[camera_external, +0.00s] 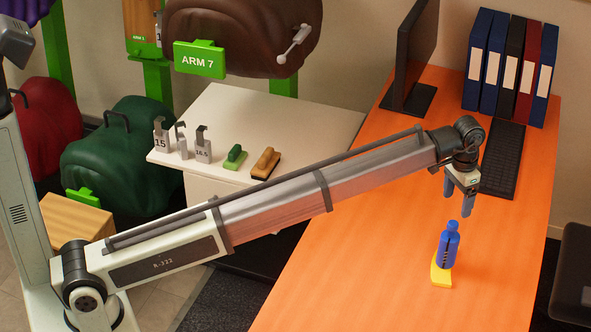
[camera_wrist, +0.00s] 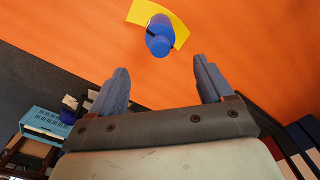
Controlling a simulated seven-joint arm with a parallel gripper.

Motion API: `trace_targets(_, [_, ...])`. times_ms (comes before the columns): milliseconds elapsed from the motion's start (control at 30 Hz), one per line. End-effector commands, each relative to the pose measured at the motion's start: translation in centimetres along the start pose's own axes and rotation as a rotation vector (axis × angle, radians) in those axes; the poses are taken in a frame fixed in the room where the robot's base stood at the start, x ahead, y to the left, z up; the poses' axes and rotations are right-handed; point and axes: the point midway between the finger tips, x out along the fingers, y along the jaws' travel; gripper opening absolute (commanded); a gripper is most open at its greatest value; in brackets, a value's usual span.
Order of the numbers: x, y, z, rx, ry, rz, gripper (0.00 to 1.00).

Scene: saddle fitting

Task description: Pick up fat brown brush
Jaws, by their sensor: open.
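A brown brush (camera_external: 265,162) with a dark underside lies on the white side table, left of the orange desk in the external view. It is wider than the green brush (camera_external: 235,156) just left of it. My gripper (camera_external: 459,203) hangs over the orange desk, well to the right of the brown brush. It is open and empty, with its two blue fingers apart; they also show in the wrist view (camera_wrist: 162,85). The brown brush does not show in the wrist view.
A blue bottle (camera_external: 448,246) stands on a yellow cloth or sponge (camera_external: 440,273) below my gripper. Metal pieces (camera_external: 203,149) stand left of the brushes on the white table (camera_external: 225,105). A monitor (camera_external: 412,55), a keyboard (camera_external: 503,160) and binders (camera_external: 510,70) occupy the desk's back.

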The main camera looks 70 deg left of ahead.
Motion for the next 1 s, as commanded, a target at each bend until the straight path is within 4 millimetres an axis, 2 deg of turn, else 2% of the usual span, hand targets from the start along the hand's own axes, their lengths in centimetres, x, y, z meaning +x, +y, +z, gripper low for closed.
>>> trace_targets(33, [0.0, 0.0, 0.0, 0.0, 0.0, 0.0, 0.75])
trace_targets(233, [0.0, 0.0, 0.0, 0.0, 0.0, 0.0, 0.57])
trace_targets(467, [0.0, -0.2, 0.0, -0.002, 0.0, 0.0, 0.57])
trace_targets(567, [0.0, -1.6, -0.2, -0.018, 0.0, 0.0, 0.57])
trace_targets(667, [0.1, -5.1, -0.4, -0.054, -0.001, 0.0, 0.57])
trace_targets(833, [0.7, -14.2, -0.5, -0.151, -0.007, 0.0, 0.57])
trace_targets(1000, [1.4, -23.0, 0.6, -0.245, -0.014, 0.0, 0.57])
